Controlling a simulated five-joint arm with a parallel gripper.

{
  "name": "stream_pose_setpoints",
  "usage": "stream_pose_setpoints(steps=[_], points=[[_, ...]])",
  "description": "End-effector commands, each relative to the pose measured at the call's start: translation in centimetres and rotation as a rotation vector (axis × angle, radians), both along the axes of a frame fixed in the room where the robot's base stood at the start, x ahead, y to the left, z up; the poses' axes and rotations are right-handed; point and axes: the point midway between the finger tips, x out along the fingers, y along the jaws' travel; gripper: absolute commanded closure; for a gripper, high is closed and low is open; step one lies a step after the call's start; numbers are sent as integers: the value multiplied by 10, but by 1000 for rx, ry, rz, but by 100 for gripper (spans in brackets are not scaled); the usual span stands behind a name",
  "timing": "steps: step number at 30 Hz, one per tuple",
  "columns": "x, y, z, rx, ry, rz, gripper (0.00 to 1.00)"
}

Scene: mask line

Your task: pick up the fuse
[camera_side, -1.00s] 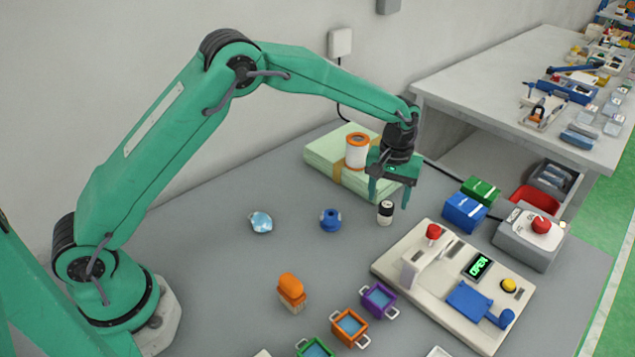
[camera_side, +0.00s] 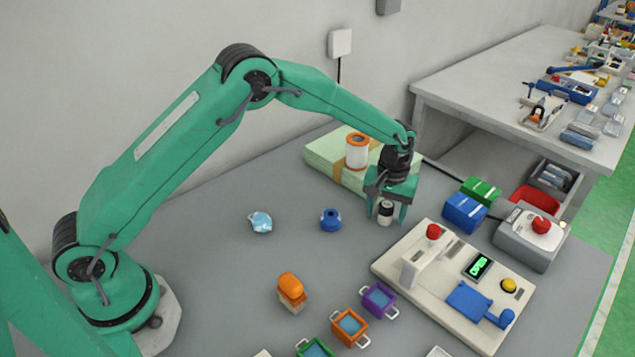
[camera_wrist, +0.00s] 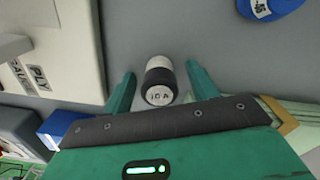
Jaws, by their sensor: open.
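The fuse (camera_side: 385,214) is a small cylinder with a black band and a white end, standing upright on the grey table. In the wrist view the fuse (camera_wrist: 160,80) shows a pale end marked with what looks like "10 A", and it sits between the two fingers. My gripper (camera_side: 387,213) points down over the fuse with one finger on each side. In the wrist view my gripper (camera_wrist: 160,85) is open, with a gap between each finger and the fuse.
A beige machine (camera_side: 415,238) with a red knob and a green display stands close on the right. Green sheets (camera_side: 325,155) with a white-and-orange roll (camera_side: 357,150) lie behind. A blue round piece (camera_side: 330,220) stands to the left. Small coloured bins (camera_side: 379,300) are in front.

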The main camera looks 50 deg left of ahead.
Motion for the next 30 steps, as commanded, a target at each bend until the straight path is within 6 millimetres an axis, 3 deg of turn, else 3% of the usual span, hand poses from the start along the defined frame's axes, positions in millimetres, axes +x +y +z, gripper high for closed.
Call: stream_pose_setpoints(steps=[5,13,23,30], points=[[0,0,0,0,0,0,42],[0,0,0,0,0,0,90],[0,0,2,-1,-1,0,90],[1,0,17,0,-2,0,90]])
